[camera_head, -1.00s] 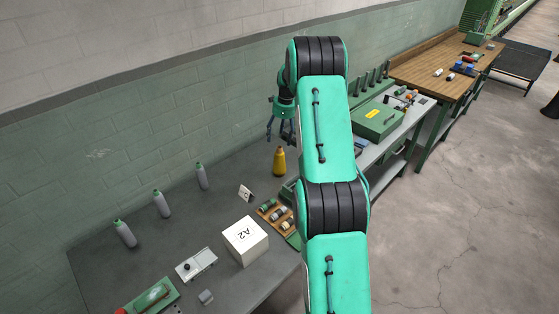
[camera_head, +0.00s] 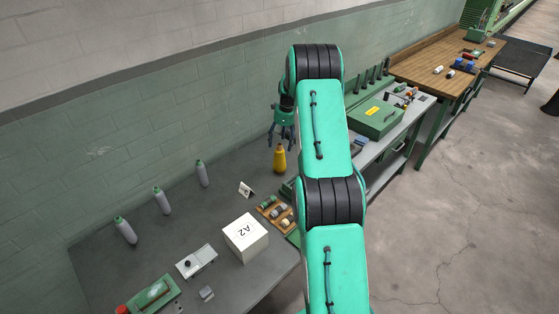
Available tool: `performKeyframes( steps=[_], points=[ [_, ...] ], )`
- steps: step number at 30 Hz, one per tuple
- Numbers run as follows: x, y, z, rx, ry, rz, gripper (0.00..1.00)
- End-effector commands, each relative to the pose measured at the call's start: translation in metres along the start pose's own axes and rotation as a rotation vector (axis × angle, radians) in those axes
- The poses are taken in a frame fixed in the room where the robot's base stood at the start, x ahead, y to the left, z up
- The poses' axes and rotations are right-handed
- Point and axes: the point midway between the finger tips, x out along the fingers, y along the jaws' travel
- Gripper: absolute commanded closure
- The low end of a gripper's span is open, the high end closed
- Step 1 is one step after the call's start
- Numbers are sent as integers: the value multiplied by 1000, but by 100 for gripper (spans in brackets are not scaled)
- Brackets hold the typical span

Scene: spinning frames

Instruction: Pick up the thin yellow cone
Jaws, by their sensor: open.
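The thin yellow cone (camera_head: 280,160) stands upright on the dark grey table (camera_head: 190,232), near its far right part. My gripper (camera_head: 281,140) is open and points down just above the cone. Its fingers show near the cone's narrow top; I cannot tell whether they touch it. My green arm hides part of the area to the right of the cone.
A small white card (camera_head: 246,189) and a wooden tray with spools (camera_head: 267,202) stand in front of the cone. A white A2 box (camera_head: 245,238) is nearer. Several grey bottles (camera_head: 202,174) stand at the left. A green case (camera_head: 375,119) lies behind on the right.

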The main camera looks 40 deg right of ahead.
Motion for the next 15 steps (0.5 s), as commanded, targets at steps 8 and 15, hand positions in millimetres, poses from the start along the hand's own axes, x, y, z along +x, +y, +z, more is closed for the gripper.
performKeyframes(
  steps=[8, 15],
  points=[
    [36, 0, 0, 0, 0, 0, 30],
    [41, 0, 0, -1, 0, -1, 30]
  ],
)
